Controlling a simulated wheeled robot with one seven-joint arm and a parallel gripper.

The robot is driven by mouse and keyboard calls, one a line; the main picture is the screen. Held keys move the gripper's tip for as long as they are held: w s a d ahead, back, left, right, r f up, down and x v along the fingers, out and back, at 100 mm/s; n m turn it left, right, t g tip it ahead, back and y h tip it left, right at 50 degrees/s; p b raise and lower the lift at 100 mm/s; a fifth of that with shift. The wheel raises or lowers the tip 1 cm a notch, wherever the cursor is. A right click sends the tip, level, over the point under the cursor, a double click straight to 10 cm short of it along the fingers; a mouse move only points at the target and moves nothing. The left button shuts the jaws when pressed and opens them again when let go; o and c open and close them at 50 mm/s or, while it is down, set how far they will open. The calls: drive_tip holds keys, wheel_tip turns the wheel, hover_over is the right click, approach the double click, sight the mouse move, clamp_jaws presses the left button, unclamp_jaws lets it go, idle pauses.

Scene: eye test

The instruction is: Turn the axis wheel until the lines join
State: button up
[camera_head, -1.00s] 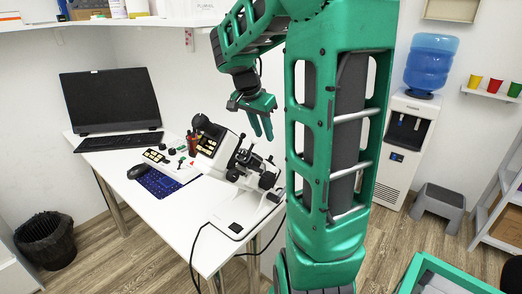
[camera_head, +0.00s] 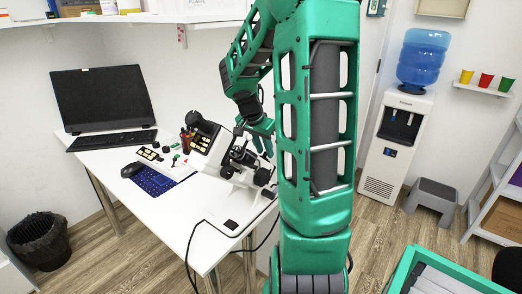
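A white and black eye-testing instrument (camera_head: 229,168) stands on the white table, with dark knobs and an angled black upper part. A round black knob (camera_head: 262,177) shows on its right side. I cannot tell which knob is the axis wheel, and the lines are not visible from here. My gripper (camera_head: 264,146) points down just above and behind the right end of the instrument. Its two green fingers look apart with nothing between them. I cannot tell whether they touch the instrument.
The table's front left is clear. A water cooler (camera_head: 398,140) stands at right.

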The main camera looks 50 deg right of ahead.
clamp_jaws()
drive_tip(key=shift+s+m+t, duration=0.3)
drive_tip(key=shift+s+m, duration=0.3)
drive_tip(key=shift+m, duration=0.1)
drive_tip(key=shift+s+a+f+m+t, duration=0.15)
drive_tip(key=shift+s+m+t, duration=0.45)
drive_tip(key=shift+m, duration=0.4)
unclamp_jaws()
drive_tip(key=v, duration=1)
drive_tip(key=shift+r, duration=0.4)
